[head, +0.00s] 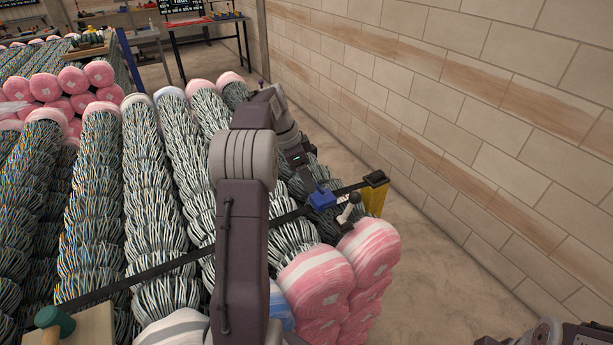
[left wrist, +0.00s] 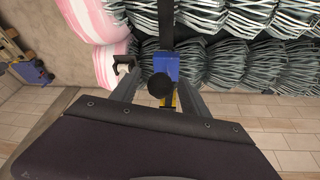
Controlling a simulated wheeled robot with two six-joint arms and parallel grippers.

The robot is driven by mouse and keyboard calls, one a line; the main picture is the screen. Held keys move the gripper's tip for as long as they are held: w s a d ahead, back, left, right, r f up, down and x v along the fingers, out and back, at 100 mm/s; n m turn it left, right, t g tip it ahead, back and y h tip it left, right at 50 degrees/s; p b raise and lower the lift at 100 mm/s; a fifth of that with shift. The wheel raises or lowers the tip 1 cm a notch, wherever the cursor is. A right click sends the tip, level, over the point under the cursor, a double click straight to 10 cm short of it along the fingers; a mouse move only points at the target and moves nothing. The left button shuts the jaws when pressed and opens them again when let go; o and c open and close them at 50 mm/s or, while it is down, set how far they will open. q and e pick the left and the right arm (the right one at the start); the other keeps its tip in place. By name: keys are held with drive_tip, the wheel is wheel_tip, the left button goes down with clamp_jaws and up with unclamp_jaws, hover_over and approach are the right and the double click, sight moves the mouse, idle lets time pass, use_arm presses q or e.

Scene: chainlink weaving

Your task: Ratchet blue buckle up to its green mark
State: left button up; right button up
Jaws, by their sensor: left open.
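The blue buckle (head: 322,199) sits on a black strap (head: 150,272) that runs across the rolls of chainlink mesh, near the strap's right end. In the left wrist view the blue buckle (left wrist: 166,66) lies just beyond my fingers, with a dark round knob in front of it. My left gripper (head: 312,187) is open, directly above and behind the buckle; I cannot tell whether it touches it. In the wrist view its fingers (left wrist: 155,92) spread to both sides of the buckle. A pale-and-dark handle (head: 350,208) stands beside the buckle. I cannot make out a green mark.
A yellow post (head: 376,200) with a black cap stands at the strap's right end, near the brick wall (head: 480,120). Pink-wrapped rolls (head: 345,265) lie in front. A green-ended tool (head: 55,320) rests on a wooden block at lower left. Bare floor lies right of the rolls.

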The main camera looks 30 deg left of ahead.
use_arm(q)
drive_tip(key=p+v, duration=0.1)
drive_tip(key=v, duration=0.8)
